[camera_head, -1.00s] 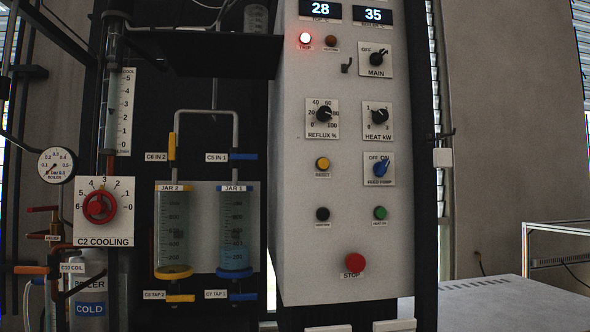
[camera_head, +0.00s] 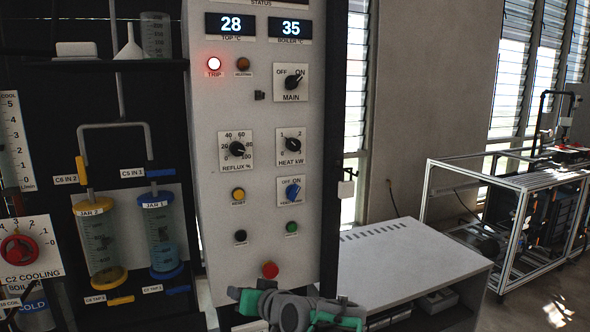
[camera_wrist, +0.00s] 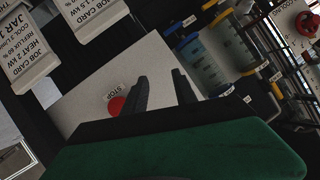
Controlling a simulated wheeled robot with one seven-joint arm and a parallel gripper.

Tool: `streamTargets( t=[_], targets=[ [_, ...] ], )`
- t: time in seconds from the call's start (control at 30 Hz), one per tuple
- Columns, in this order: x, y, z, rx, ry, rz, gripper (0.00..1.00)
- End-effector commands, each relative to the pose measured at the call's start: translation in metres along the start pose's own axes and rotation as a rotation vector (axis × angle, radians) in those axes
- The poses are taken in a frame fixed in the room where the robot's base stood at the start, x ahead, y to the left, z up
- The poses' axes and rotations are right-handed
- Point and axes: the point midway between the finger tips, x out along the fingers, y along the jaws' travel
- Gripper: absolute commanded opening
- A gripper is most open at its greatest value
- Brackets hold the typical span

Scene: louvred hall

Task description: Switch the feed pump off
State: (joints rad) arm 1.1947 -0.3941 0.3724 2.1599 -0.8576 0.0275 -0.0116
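The feed pump switch is a blue knob (camera_head: 293,191) on a white plate marked OFF and ON, on the right of the pale control panel (camera_head: 221,278). Its pointer appears tilted up and right, toward ON. The plate's lower label is partly covered by the knob. In the wrist view, my gripper (camera_wrist: 160,75) has two dark fingers spread apart with nothing between them. The panel's lower part and the red STOP button (camera_wrist: 116,106) lie beyond them. The blue knob is not visible in the wrist view. In the head view, my green and grey arm is below the panel, well under the knob.
Near the blue knob are the HEAT knob (camera_head: 289,144), the MAIN switch (camera_head: 291,83), a green button (camera_head: 292,227) and a yellow button (camera_head: 238,195). The red TRIP lamp (camera_head: 214,64) is lit. A white cabinet (camera_head: 412,262) stands right of the panel.

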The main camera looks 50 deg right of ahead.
Motion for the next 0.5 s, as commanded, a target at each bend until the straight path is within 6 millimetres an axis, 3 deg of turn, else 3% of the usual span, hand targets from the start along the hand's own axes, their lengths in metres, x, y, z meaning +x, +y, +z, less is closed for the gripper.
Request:
streamTargets(
  t=[0.03,0.1,0.2,0.33,0.5],
  targets=[
    [-0.031,0.007,-0.062,0.034,0.084,0.024,0.34],
    [-0.063,0.024,-0.113,0.07,0.2,0.041,0.34],
    [-0.105,0.045,-0.167,0.105,0.339,0.064,0.34],
    [-0.14,0.06,-0.201,0.128,0.446,0.08,0.34],
    [-0.143,0.066,-0.209,0.133,0.477,0.082,0.34]
  ],
)
